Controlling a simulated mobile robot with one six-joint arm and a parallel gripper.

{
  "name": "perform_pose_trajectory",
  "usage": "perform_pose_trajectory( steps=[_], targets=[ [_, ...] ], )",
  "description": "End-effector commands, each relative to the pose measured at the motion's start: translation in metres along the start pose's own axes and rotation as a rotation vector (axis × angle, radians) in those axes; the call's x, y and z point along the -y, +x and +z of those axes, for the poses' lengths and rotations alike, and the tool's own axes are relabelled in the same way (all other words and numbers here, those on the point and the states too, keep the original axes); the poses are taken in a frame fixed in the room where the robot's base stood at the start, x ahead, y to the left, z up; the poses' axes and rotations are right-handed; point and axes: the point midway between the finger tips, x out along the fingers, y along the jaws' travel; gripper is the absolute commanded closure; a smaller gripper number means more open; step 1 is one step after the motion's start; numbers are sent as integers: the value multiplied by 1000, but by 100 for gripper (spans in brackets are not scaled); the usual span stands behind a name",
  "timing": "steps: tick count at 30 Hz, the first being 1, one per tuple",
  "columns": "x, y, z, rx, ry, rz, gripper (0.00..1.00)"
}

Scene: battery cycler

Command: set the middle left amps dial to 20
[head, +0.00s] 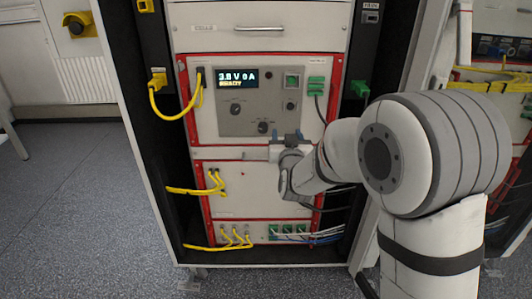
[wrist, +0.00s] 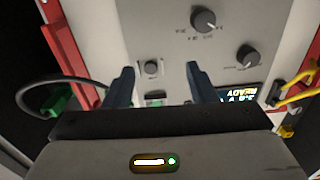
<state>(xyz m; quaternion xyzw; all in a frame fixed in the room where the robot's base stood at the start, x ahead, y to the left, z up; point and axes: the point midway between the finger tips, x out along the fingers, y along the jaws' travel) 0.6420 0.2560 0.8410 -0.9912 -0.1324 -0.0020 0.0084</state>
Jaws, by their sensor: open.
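The grey control panel has two dark knobs with pointers. The upper left knob (head: 235,108) also shows in the wrist view (wrist: 249,57). The lower right knob (head: 263,127) also shows in the wrist view (wrist: 203,18). Their printed labels are too small to read, so I cannot tell which is amps or what they point to. The display (head: 237,77) reads about 3.8 V 0 A; it appears upside down in the wrist view (wrist: 237,95). My gripper (head: 287,137) is open and empty, in front of the panel's lower edge, below and right of the lower right knob.
Yellow cables (head: 180,110) hang on the left, and a green plug (head: 316,85) with a dark cable on the right. More yellow cables (head: 215,182) are below. Black cabinet sides flank the unit.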

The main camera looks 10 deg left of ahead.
Motion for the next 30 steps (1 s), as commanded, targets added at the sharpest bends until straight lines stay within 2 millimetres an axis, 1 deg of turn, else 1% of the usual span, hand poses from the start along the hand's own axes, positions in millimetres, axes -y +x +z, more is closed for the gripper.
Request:
perform_pose_trajectory(
  steps=[1,3,6,9,13,16,24,27,30],
  targets=[
    [16,7,34,-64,-6,-4,49],
    [33,12,49,-159,-11,1,49],
    [51,13,65,-268,-16,10,49],
    [62,12,73,-342,-20,18,49],
    [67,12,75,-385,-21,25,49],
    [67,20,70,-392,-20,27,49],
    [65,60,54,-389,-21,27,49],
    [66,71,49,-389,-20,26,49],
    [66,78,46,-387,-21,25,49]
  ],
)
